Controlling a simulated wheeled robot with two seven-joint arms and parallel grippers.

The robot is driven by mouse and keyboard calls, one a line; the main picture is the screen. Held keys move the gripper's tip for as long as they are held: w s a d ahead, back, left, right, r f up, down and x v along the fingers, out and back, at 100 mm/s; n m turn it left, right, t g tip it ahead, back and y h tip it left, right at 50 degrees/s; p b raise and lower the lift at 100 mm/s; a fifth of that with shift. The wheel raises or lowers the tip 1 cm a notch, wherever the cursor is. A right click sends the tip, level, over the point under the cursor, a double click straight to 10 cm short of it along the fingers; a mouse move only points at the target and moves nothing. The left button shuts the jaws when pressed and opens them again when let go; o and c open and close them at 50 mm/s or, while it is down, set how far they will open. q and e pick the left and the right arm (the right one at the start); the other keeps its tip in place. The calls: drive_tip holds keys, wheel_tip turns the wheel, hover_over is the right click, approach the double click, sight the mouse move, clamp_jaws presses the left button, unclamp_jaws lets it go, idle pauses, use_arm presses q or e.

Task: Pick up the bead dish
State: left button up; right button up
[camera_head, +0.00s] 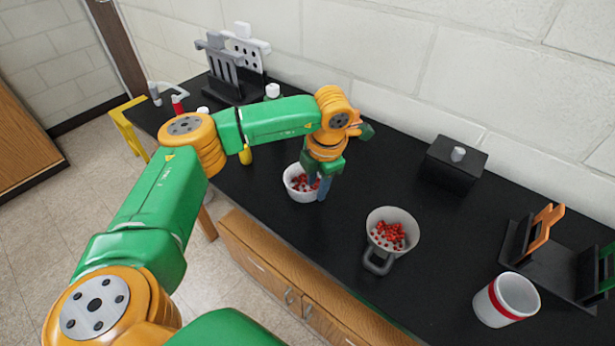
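A white dish (291,189) holding red beads stands on the black countertop, near its front edge and left of the picture's middle. My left gripper (318,188) points down at the dish's right side, its blue-grey fingers at the rim. One finger seems to be inside the rim and the other outside. The fingers and wrist hide part of the right rim, and I cannot tell whether they are closed on it. The dish appears to rest upright on the counter. My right gripper is not in view.
A light grey handled cup (374,219) with red beads stands right of the dish. A white cup with a red band (507,300) is further right, near a black rack (552,270). A black box (452,168) stands by the wall. The black countertop (330,245) is clear between them.

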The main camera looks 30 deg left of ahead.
sight(316, 190)
use_arm(q)
drive_tip(key=f, duration=0.3)
drive_tip(key=shift+w+a+f, duration=0.2)
drive_tip(key=shift+w+a, duration=0.1)
drive_tip(key=shift+w, duration=0.1)
drive_tip(key=shift+w+f, duration=0.1)
drive_tip(key=shift+w, duration=0.05)
drive_tip(key=shift+s, duration=0.2)
clamp_jaws()
drive_tip(key=shift+w, duration=0.1)
idle(0.5)
